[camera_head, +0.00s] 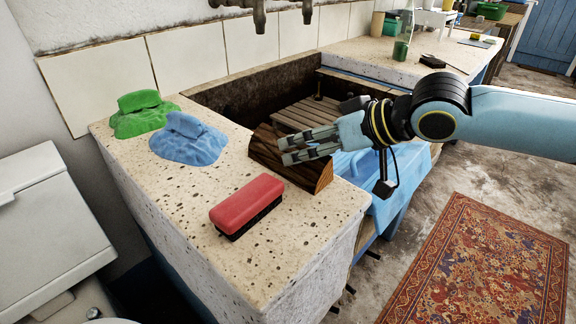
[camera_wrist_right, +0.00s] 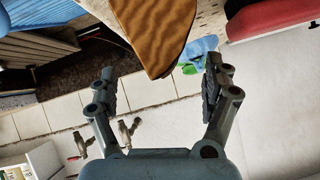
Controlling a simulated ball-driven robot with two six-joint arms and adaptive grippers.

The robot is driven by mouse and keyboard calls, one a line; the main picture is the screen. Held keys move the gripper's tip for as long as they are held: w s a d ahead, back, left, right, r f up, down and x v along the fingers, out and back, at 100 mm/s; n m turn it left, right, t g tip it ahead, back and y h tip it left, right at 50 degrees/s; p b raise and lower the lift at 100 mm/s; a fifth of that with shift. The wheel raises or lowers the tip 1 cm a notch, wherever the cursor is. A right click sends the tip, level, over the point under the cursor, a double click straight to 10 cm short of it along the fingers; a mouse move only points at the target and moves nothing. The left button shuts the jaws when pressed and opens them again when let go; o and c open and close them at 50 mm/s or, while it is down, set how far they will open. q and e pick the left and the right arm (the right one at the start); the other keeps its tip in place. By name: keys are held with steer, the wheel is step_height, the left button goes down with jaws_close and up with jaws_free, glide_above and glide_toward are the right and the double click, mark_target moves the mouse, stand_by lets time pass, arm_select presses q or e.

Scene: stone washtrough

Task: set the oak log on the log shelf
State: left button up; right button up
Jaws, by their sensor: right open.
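The oak log (camera_head: 312,181), a brown split piece with dark grain, lies on the speckled stone ledge at the near corner of the trough. My right gripper (camera_head: 286,150) is above it, fingers pointing left and apart, hiding part of its top. In the right wrist view the log (camera_wrist_right: 150,30) shows beyond the open fingertips (camera_wrist_right: 160,68), toward the space between them. I see no grip on it. I cannot pick out the log shelf for certain. My left gripper is not in view.
A red brush (camera_head: 246,203) lies in front of the log. Blue (camera_head: 188,140) and green (camera_head: 140,115) lumps sit at the back left of the ledge. A slatted wooden rack (camera_head: 312,118) is in the trough. A blue piece (camera_head: 362,166) stands right of the log. A patterned rug (camera_head: 485,265) covers the floor.

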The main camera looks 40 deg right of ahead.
mark_target(295, 150)
steer(key=b+x, duration=0.1)
steer(key=x, duration=0.2)
steer(key=shift+a+f, duration=0.1)
steer(key=shift+f, duration=0.05)
steer(key=shift+w+a+f+b, duration=0.1)
steer(key=shift+w+b, duration=0.2)
steer(key=shift+b, duration=0.05)
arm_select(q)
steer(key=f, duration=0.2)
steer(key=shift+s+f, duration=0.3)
arm_select(e)
jaws_close()
